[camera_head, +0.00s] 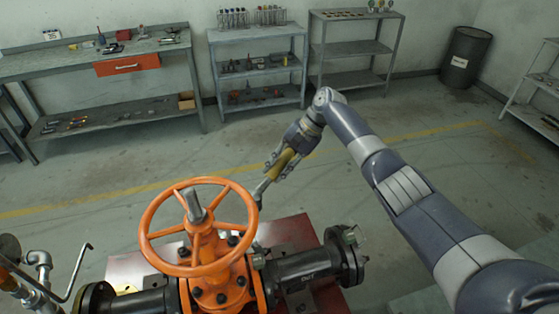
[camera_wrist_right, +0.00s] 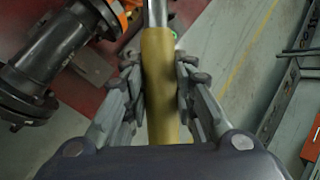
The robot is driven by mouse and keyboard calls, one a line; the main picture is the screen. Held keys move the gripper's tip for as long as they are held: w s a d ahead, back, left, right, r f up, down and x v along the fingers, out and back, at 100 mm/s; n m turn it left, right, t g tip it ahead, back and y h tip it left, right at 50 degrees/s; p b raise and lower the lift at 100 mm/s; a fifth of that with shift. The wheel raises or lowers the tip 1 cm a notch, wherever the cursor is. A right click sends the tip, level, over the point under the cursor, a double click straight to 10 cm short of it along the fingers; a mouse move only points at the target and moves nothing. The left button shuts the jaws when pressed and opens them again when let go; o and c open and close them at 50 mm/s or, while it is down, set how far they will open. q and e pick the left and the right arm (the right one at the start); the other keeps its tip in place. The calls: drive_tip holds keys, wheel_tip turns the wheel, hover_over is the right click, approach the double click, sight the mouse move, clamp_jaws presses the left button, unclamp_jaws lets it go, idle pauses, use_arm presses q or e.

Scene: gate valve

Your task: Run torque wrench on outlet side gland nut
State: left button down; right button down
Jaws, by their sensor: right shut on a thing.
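The orange gate valve (camera_head: 222,284) with its orange handwheel (camera_head: 240,194) stands low in the head view on a red base. A dark pipe marked OUT (camera_head: 300,269) leaves it to the right. My right gripper (camera_head: 274,170) is shut on the yellow grip of the torque wrench (camera_wrist_right: 158,85). In the head view the wrench (camera_head: 266,185) slants down left behind the handwheel's right rim. Its head is hidden or too small to make out, so contact with a gland nut cannot be told. My left gripper is out of view.
The red base (camera_head: 290,232) shows behind the outlet pipe. A bent metal rod and pipe fittings (camera_head: 40,270) are at lower left. A workbench (camera_head: 60,60) and shelves (camera_head: 256,70) line the back wall. A dark barrel (camera_head: 465,58) stands at back right. Open floor lies between.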

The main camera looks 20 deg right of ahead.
sight(258, 190)
drive_tip(key=shift+s+a+r, duration=0.15)
drive_tip(key=shift+s+a, duration=0.3)
drive_tip(key=shift+a, duration=0.15)
drive_tip(key=shift+s+a+p, duration=0.3)
drive_tip(key=shift+s+a, duration=2.85)
drive_tip(key=shift+s, duration=0.05)
drive_tip(key=shift+f, duration=1.35)
drive_tip(key=shift+r, duration=0.25)
idle(0.5)
drive_tip(key=shift+r, duration=1.4)
